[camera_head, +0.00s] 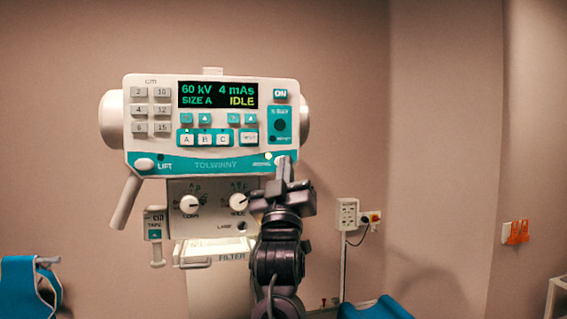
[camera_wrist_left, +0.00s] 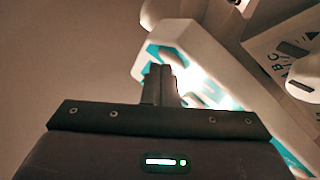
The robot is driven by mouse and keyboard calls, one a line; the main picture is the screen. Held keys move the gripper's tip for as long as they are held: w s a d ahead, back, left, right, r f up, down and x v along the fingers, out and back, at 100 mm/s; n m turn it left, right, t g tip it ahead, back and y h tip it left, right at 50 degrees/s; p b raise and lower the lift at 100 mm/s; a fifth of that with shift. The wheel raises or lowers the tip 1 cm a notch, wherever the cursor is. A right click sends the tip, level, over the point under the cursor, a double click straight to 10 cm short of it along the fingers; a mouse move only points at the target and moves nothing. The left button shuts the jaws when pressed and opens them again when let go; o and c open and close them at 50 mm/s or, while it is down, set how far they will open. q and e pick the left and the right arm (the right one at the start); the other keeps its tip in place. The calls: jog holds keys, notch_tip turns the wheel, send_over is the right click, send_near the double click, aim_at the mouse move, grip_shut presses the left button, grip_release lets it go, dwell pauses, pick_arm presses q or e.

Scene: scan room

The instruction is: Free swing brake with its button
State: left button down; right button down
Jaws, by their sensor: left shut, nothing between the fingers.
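The white x-ray head unit with a teal-trimmed control panel (camera_head: 213,90) faces me in the head view. At the left end of its lower teal strip is a white button (camera_head: 145,164) labelled LIFT. At the right end is a matching white button (camera_head: 281,160), with a lit dot beside it; its label is too small to read. My left gripper (camera_head: 285,168) is shut and empty, its fingertips at this right button and partly covering it. In the left wrist view my closed fingers (camera_wrist_left: 161,85) point at the panel edge, beside a bright glow. I cannot tell whether they touch the button.
The display (camera_head: 217,94) reads 60 kV, 4 mAs, SIZE A, IDLE. Below the panel are two knobs (camera_head: 189,204), a tape holder (camera_head: 155,225) and a filter tray (camera_head: 228,246). A handle (camera_head: 125,203) sticks out lower left. A wall outlet (camera_head: 347,213) is at right.

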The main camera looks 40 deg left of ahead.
dwell(0.5)
pick_arm(q)
jog(key=shift+s+d, duration=0.45)
jog(key=shift+d, duration=0.1)
jog(key=shift+s+d+b, duration=0.5)
jog(key=shift+s+d, duration=1.15)
jog(key=shift+d, duration=0.25)
